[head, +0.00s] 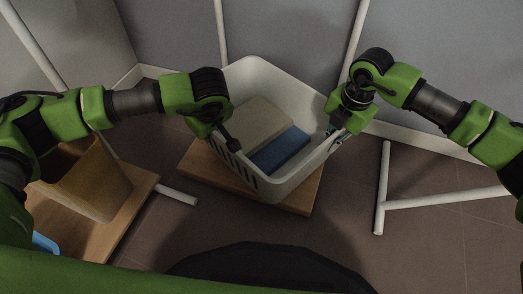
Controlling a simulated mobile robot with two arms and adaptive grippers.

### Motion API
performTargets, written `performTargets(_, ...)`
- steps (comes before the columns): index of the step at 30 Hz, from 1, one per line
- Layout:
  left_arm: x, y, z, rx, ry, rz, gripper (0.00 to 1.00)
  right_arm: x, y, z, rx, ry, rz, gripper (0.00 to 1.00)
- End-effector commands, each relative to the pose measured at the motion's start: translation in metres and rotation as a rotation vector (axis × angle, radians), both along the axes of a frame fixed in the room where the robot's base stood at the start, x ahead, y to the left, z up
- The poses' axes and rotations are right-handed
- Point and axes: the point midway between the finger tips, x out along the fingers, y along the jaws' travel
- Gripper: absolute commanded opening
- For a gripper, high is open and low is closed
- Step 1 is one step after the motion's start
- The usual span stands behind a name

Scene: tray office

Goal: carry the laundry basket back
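The white laundry basket (270,75) stands on a low wooden board (296,201) near the wall. A beige folded cloth (252,125) and a blue folded cloth (280,150) lie inside it. My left gripper (228,142) is at the basket's left side wall, by its rim. My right gripper (336,138) is at the right rim. Both grippers point down at the basket. The fingers are small and partly hidden by the wrists and the rim, so I cannot tell whether either is closed on it.
A tan bin (85,182) stands on another wooden surface (128,205) at the left, beneath my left arm. A blue object (45,242) shows at the lower left. White frame legs (382,185) stand at the right. Brown tiled floor (420,235) is open in front.

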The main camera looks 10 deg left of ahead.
Motion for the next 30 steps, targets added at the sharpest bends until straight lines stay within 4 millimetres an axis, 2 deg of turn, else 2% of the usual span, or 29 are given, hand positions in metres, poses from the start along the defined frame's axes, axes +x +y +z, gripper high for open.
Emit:
performTargets(15,0.0012,-0.0012,-0.0052,-0.003,-0.005,-0.001,0.0,0.0003,0.0014,-0.0058,0.004,-0.002,0.002,0.0)
performTargets(17,0.0005,-0.0011,-0.0065,-0.002,-0.002,-0.001,0.18,-0.0002,0.0011,-0.0071,0.001,0.0,0.002,0.18)
performTargets(18,0.0004,-0.001,-0.0065,-0.002,-0.002,-0.001,0.22,-0.0002,0.001,-0.0071,0.001,0.0,0.002,0.22)
performTargets(30,-0.0013,-0.0017,-0.0013,-0.001,-0.001,-0.002,0.22,0.0001,0.0002,-0.0052,0.0,0.0,0.0,0.22)
